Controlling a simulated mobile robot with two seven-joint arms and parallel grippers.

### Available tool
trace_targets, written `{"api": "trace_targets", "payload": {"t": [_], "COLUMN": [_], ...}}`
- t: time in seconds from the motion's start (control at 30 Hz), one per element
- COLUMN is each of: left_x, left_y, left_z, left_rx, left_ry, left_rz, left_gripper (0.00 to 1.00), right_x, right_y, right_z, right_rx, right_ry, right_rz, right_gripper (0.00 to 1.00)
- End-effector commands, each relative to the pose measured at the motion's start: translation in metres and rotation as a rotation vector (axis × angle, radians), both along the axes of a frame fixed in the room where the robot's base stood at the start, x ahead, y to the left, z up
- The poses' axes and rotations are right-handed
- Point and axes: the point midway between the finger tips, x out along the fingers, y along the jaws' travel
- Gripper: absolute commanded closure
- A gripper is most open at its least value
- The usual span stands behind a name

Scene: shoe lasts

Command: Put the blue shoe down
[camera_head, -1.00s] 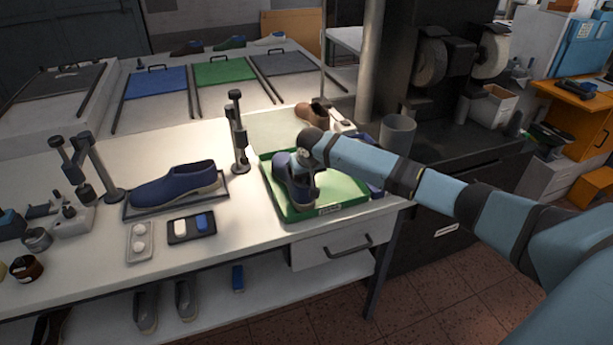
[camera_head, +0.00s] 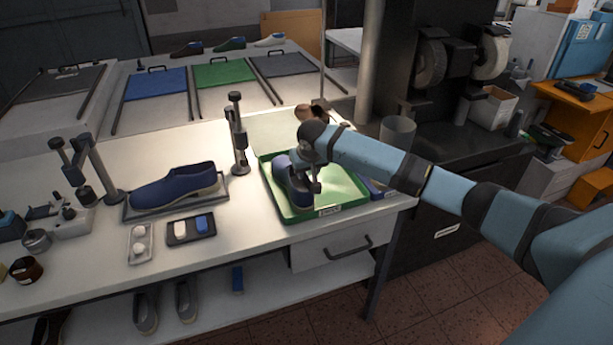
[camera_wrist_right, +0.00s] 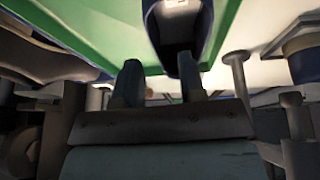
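A dark blue shoe (camera_head: 287,182) stands in the green tray (camera_head: 333,206) at the right end of the bench. My right gripper (camera_head: 315,186) is low over the tray, just right of the shoe and partly covering it. In the right wrist view my right gripper (camera_wrist_right: 160,85) has its two fingers apart, with no shoe visible clamped between them. The shoe (camera_wrist_right: 182,25) shows beyond, close to the right-hand finger; whether they touch is unclear. Another blue shoe (camera_head: 175,187) lies on a dark-edged mat at the left. My left gripper is out of view.
A dark post stand (camera_head: 238,140) rises left of the tray. A dark holder (camera_head: 190,231) and a small white tray (camera_head: 141,243) lie at the bench front. A blue item (camera_head: 370,187) shows at the tray's right side, partly hidden by my arm. A grey cup (camera_head: 397,135) stands behind.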

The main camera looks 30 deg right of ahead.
Motion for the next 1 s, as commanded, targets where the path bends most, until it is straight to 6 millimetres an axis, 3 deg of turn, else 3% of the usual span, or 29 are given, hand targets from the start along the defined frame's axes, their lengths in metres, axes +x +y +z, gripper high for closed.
{"api": "trace_targets", "payload": {"t": [0.2, 0.4, 0.47, 0.57, 0.67, 0.8, 1.0], "left_x": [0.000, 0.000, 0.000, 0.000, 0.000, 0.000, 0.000], "left_y": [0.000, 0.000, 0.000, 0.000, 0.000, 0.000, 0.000], "left_z": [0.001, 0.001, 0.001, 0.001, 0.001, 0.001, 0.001], "left_rx": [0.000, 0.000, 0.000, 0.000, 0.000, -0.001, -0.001], "left_ry": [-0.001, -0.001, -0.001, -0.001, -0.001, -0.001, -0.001], "left_rz": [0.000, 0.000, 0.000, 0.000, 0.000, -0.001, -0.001], "left_gripper": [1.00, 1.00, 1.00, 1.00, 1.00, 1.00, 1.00], "right_x": [-0.016, -0.025, -0.027, -0.034, -0.050, -0.087, -0.160], "right_y": [0.007, 0.011, 0.014, 0.034, 0.071, 0.133, 0.203], "right_z": [0.043, 0.063, 0.062, 0.041, 0.002, -0.054, -0.109], "right_rx": [0.001, 0.000, 0.003, 0.021, 0.060, 0.132, 0.219], "right_ry": [-0.002, 0.000, -0.001, -0.015, -0.052, -0.148, -0.324], "right_rz": [0.001, 0.001, 0.010, 0.065, 0.167, 0.330, 0.484], "right_gripper": [0.63, 0.63, 0.63, 0.63, 0.63, 0.63, 0.63]}}
